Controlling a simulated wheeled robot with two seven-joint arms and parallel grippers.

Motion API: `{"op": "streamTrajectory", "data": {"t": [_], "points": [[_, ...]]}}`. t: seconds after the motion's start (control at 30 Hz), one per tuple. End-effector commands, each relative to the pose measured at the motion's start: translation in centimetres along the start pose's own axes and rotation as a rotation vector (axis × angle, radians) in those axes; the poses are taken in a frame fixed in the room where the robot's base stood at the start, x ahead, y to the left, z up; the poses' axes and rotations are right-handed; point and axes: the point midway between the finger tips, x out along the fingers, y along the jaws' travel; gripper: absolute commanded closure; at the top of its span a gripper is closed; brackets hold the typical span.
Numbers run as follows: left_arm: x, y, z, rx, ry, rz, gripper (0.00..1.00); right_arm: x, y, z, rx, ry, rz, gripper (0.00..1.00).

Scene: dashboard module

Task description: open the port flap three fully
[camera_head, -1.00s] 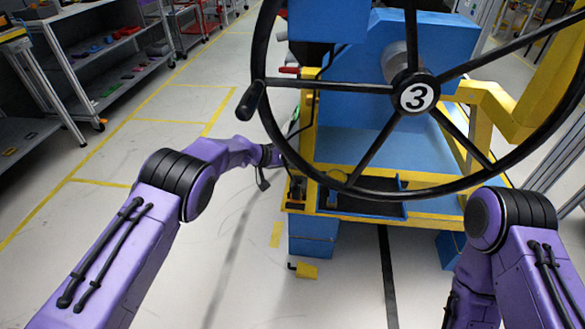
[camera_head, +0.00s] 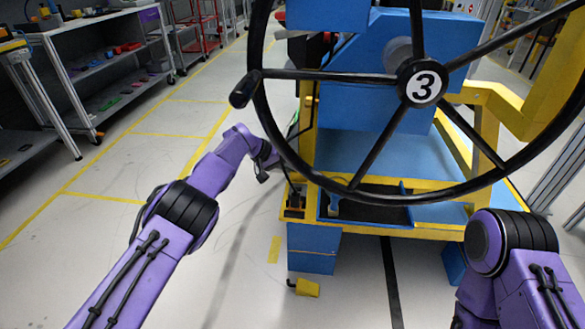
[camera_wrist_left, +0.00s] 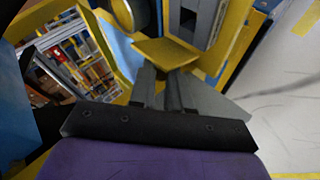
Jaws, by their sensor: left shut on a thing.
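A yellow plate (camera_wrist_left: 165,52), which looks like a port flap, shows in the left wrist view against the yellow and blue module. My left gripper (camera_wrist_left: 168,84) is shut on it; the exact contact at the fingertips is hard to make out. No number shows on the plate. In the head view my left gripper (camera_head: 268,162) is at the module's left side, partly hidden behind the wheel rim, and the plate cannot be made out there. My right gripper is outside the views; only the right arm shows.
A large black wheel (camera_head: 363,76) marked 3 on its hub stands in front of the blue and yellow module (camera_head: 345,119). Its knob (camera_head: 244,90) sticks out to the left. A small yellow pedal (camera_head: 307,287) is near the floor. Shelves (camera_head: 110,60) stand at the left, with clear floor between.

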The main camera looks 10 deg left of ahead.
Motion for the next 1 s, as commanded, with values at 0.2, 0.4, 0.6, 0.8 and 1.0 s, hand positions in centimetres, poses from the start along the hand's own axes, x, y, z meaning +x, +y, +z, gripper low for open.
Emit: {"op": "streamTrajectory", "data": {"t": [0.2, 0.4, 0.6, 0.8, 1.0], "points": [[0.0, 0.0, 0.0, 0.000, 0.001, 0.001, 0.57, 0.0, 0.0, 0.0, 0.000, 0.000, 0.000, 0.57], [-0.3, 0.1, -0.1, 0.000, 0.001, 0.000, 0.57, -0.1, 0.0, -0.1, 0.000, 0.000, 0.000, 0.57], [-3.6, 0.3, -0.3, -0.003, 0.004, -0.002, 0.57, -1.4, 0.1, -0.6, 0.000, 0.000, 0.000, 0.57], [-8.3, 0.2, -0.2, -0.001, 0.004, 0.000, 0.57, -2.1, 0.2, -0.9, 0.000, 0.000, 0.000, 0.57], [-10.4, 0.0, 0.0, 0.000, 0.001, 0.001, 0.57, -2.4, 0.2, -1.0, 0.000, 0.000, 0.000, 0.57]]}}
